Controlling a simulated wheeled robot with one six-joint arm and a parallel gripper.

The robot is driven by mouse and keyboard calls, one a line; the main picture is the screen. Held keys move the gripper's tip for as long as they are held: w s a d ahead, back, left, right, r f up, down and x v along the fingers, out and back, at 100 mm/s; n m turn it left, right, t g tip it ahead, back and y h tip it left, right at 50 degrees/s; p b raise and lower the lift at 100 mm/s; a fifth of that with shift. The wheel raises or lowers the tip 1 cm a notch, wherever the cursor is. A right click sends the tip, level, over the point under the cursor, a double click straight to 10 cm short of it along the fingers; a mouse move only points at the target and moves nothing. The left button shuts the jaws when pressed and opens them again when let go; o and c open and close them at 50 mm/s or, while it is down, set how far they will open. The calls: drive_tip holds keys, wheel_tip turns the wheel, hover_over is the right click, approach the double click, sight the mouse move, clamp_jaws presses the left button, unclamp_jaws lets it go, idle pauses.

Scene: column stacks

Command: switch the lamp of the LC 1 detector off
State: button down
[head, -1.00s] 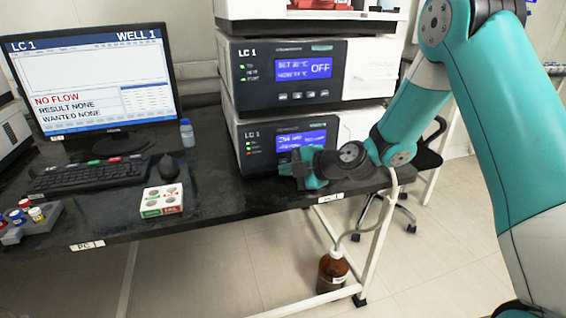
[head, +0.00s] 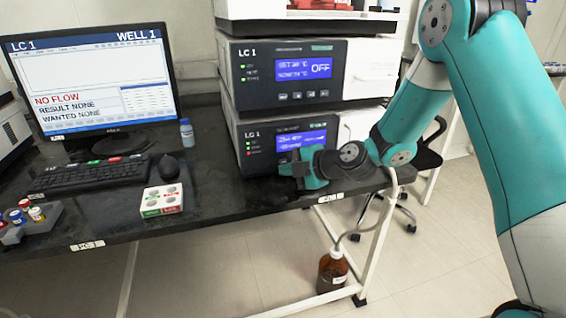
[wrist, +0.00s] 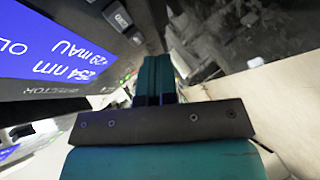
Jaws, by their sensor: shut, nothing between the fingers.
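The LC 1 detector (head: 258,132) is the lowest box of the stack on the bench, with a blue screen (head: 290,139) and small indicator lights at its left. In the wrist view its screen (wrist: 50,40) reads 254 nm and a value in mAU; a further line is cut off by the picture edge. Some front buttons (wrist: 118,15) show beside the screen. My gripper (head: 286,168) is shut and empty, close in front of the detector's lower front, covering part of it. Its shut fingers (wrist: 154,75) point at the front panel; I cannot tell whether they touch.
Another LC 1 box (head: 290,95) with a screen reading OFF sits above the detector. A monitor (head: 92,80), keyboard (head: 85,175), mouse (head: 168,166), small bottle (head: 187,134) and white box (head: 162,200) stand on the bench to the left. A brown bottle (head: 333,272) stands below.

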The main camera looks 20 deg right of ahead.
drive_tip(key=shift+w+f, duration=0.1)
drive_tip(key=shift+w, duration=0.05)
idle(0.4)
drive_tip(key=shift+w+b, duration=0.25)
drive_tip(key=shift+b, duration=0.15)
drive_tip(key=shift+w+b, duration=0.3)
drive_tip(key=shift+w, duration=0.15)
idle(0.4)
drive_tip(key=shift+s, duration=0.1)
drive_tip(key=shift+s+b, duration=0.7)
drive_tip(key=shift+s, duration=0.05)
drive_tip(key=shift+s+b, duration=1)
drive_tip(key=shift+s, duration=0.15)
drive_tip(key=s+b, duration=0.1)
drive_tip(key=s, duration=0.1)
drive_tip(key=shift+s+b, duration=0.3)
drive_tip(key=shift+s, duration=0.1)
